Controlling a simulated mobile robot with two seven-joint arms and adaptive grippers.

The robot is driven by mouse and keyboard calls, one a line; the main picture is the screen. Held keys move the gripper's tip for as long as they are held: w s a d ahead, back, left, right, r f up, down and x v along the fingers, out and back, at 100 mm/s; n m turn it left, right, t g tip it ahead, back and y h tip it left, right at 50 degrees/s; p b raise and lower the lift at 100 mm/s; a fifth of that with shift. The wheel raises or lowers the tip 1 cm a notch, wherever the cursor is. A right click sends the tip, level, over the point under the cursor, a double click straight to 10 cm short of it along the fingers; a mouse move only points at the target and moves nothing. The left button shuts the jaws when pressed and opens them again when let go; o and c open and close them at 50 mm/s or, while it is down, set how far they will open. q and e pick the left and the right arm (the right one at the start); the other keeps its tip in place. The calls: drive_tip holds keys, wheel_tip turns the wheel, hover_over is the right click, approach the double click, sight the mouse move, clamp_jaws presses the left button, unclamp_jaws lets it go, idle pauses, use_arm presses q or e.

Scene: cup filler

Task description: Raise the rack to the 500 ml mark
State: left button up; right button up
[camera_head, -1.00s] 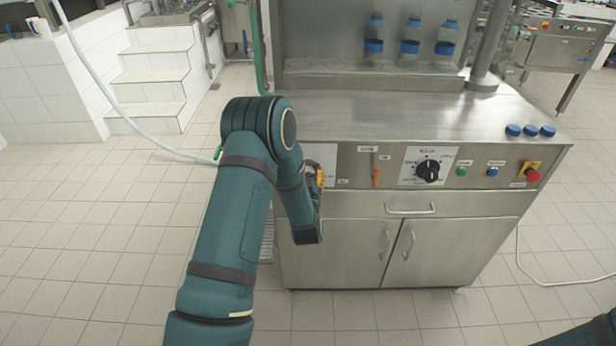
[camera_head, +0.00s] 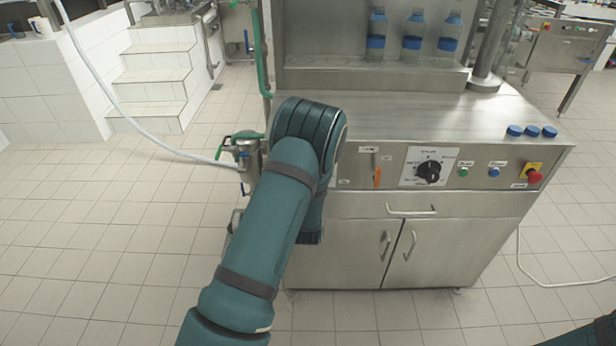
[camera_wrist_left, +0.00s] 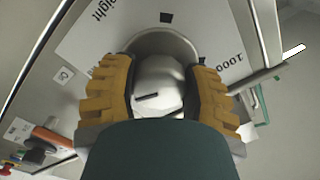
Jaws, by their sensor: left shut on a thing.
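In the left wrist view my left gripper (camera_wrist_left: 163,78) is shut on a silver knob (camera_wrist_left: 158,88), with a yellow finger on each side. The knob has a short dark line on its face. It sits on a white scale plate (camera_wrist_left: 112,40) whose visible print ends in "ight", with a "1000" mark on the right. The 500 mark cannot be made out. In the head view my arm hides the gripper and the knob. Three clear bottles with blue bands (camera_head: 412,38) stand in the filler (camera_head: 350,78). My right gripper is out of view.
Right of my arm, the panel carries an orange lever (camera_head: 377,177), a black dial (camera_head: 429,171), green and blue buttons and a red emergency stop (camera_head: 534,177). Three blue caps (camera_head: 532,131) lie on the worktop. A valve with green handles (camera_head: 242,148) stands left of the cabinet.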

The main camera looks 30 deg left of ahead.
use_arm(q)
drive_tip(key=shift+m, duration=0.7)
drive_tip(key=o, duration=1.2)
drive_tip(key=shift+s, duration=0.15)
drive_tip(key=v, duration=1.1)
drive_tip(key=shift+s+d, duration=0.3)
drive_tip(key=shift+d, duration=0.05)
